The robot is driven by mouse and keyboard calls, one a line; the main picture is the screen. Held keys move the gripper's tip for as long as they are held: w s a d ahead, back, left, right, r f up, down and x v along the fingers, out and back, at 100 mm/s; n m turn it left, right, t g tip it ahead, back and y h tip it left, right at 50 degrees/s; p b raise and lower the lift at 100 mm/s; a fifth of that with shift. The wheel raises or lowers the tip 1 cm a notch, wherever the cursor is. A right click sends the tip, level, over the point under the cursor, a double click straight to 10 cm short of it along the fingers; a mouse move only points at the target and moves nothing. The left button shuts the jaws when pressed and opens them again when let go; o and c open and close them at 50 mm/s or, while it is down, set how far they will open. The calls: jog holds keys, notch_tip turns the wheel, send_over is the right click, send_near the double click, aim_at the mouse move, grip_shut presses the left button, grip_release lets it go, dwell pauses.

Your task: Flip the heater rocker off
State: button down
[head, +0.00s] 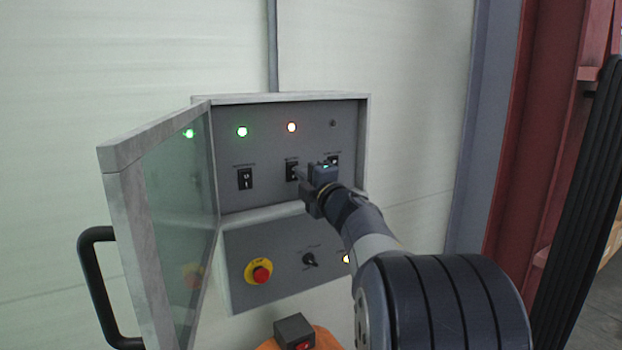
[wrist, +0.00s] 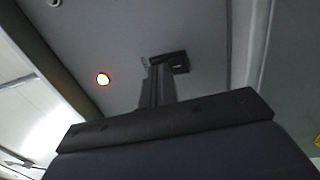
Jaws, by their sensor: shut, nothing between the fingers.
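The open control box has a row of three black rockers on its back panel (head: 270,150). My gripper (head: 301,173) is shut and empty, its fingertips at the middle rocker (head: 291,165), below the lit red lamp (head: 291,127). The labels are too small to read surely; the middle rocker seems to be the heater rocker. In the wrist view my closed fingers (wrist: 158,82) reach up to a dark rocker (wrist: 172,62), partly covering it, with the red lamp (wrist: 103,79) to the left. I cannot tell whether they touch, or the rocker's tilt.
The left rocker (head: 245,179) sits under a green lamp (head: 242,131); the right rocker (head: 333,160) is close behind my gripper. The glazed door (head: 165,200) stands open at left. Below are a red emergency stop (head: 262,272) and a black selector (head: 309,259).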

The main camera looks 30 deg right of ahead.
jog(key=shift+w, duration=0.3)
jog(key=shift+r+p, duration=0.25)
jog(key=shift+p, duration=0.35)
jog(key=p, duration=0.2)
jog(key=r+g+p, duration=0.1)
jog(key=p, duration=0.1)
jog(key=shift+w, duration=0.2)
jog(key=shift+f+b, duration=0.3)
jog(key=shift+f, duration=0.05)
jog(key=shift+s+a, duration=0.1)
